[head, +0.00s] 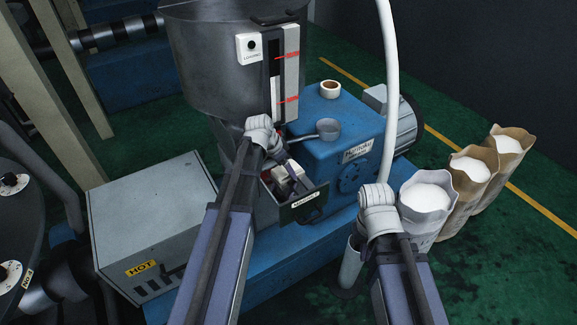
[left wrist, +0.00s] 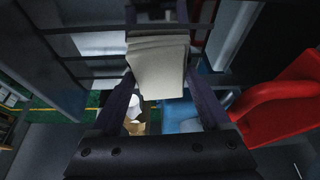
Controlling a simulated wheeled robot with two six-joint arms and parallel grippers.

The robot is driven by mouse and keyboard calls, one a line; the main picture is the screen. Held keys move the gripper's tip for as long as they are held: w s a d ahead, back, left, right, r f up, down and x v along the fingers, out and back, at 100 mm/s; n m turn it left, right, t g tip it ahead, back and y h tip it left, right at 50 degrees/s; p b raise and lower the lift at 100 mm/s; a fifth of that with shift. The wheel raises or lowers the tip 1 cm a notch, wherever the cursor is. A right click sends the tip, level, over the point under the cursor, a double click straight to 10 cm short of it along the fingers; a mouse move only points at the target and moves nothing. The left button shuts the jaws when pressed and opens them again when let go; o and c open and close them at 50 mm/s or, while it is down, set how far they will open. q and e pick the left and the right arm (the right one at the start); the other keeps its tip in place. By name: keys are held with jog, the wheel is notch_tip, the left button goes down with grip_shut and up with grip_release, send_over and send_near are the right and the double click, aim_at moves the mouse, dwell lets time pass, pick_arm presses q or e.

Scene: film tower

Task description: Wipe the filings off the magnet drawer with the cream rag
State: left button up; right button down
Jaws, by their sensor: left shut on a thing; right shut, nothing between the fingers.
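The magnet drawer (head: 302,207) stands pulled out of the machine below the hopper, its dark front carrying a white label. My left gripper (head: 292,172) is shut on the cream rag (head: 285,186) and reaches down into the drawer. In the left wrist view the folded rag (left wrist: 158,68) hangs between the two fingers. The rag and fingers cover part of the drawer's inside, and I cannot make out filings. My right gripper (head: 359,243) is shut and empty, right of the drawer and near the white pipe, partly hidden by its own wrist.
A steel hopper (head: 215,60) rises behind the drawer. The blue machine (head: 325,125) carries a tape roll (head: 330,88) and a grey scoop (head: 327,129). A grey box marked HOT (head: 150,215) stands left. A white hose (head: 389,80) and open sacks (head: 470,180) are on the right.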

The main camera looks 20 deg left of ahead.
aim_at(276, 173)
pick_arm(q)
jog(key=shift+s, duration=0.1)
jog(key=shift+s+a, duration=1.25)
jog(key=shift+s, duration=0.1)
jog(key=shift+s, duration=0.1)
jog(key=shift+s+a+r, duration=0.1)
jog(key=shift+s+a, duration=1.1)
jog(key=shift+s, duration=0.1)
notch_tip(276, 173, up, 6)
jog(key=p, duration=0.6)
jog(key=shift+r, duration=0.1)
